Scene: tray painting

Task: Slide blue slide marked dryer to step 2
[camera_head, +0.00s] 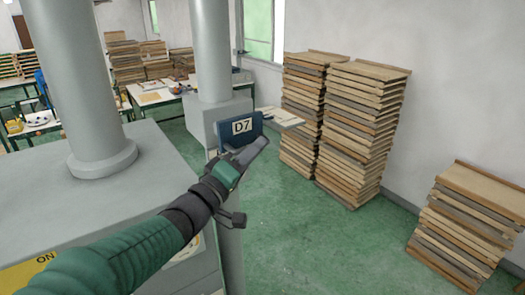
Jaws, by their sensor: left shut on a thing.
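A blue plate (226,138) with a white "D7" label stands upright near the front of a grey box at the foot of the farther grey pipe. No "dryer" word or step marks are readable on it. My left gripper (257,145) comes in from the lower left and is shut on the lower right part of the blue plate, hiding its lower edge. I cannot tell how the plate joins the box behind it. My right gripper is not in view.
A large grey cabinet (145,168) with a thick grey pipe (78,75) fills the left. Tall stacks of wooden trays (362,125) stand along the right wall, with a lower stack (465,225) at far right. Green floor (320,240) is clear between.

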